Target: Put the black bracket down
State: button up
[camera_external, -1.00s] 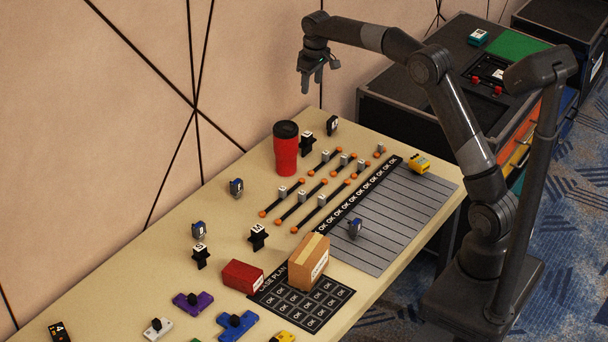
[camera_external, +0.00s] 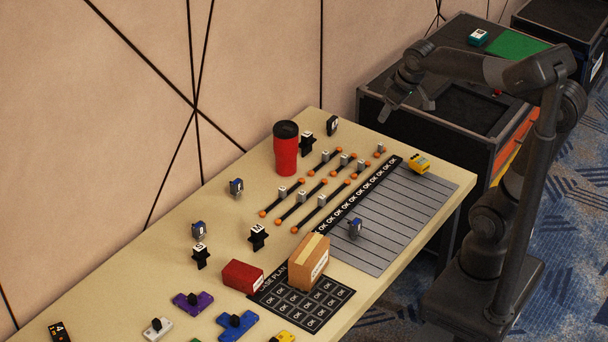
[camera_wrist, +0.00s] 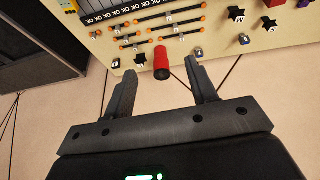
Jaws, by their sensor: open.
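My gripper (camera_external: 408,110) is open and empty, raised near the far right end of the table by the dark case. Its two fingers are spread in the wrist view (camera_wrist: 159,66), with nothing between them. Black bracket-like pieces with white labels stand on the table: one (camera_external: 307,143) beside the red tumbler, one (camera_external: 257,236) near the middle, and one (camera_external: 200,255) nearer the wall. I cannot tell which one is the task's black bracket. Two of them show in the wrist view, one (camera_wrist: 236,14) beside another (camera_wrist: 268,22). My gripper is well apart from all of them.
The red tumbler (camera_external: 286,152) stands upright near the wall. Grey-capped rods with orange ends (camera_external: 322,160) lie beside the ruled grey sheet (camera_external: 395,220). A cardboard box (camera_external: 309,262) and a red box (camera_external: 243,275) stand nearer the front. The dark case (camera_external: 450,100) is beyond the table.

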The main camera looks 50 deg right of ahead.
jog(key=s+a+f+t, duration=0.1)
jog(key=s+f, duration=0.5)
jog(key=s, duration=0.5)
jog(key=shift+a, duration=0.2)
jog(key=shift+o, duration=0.2)
jog(key=shift+s, duration=0.1)
dwell(1.5)
jog(key=shift+o, duration=1)
jog(key=g, duration=0.6)
send_over(356, 222)
notch_tip(356, 222, down, 21)
jog(key=shift+n, duration=0.3)
jog(key=shift+f, duration=5.6)
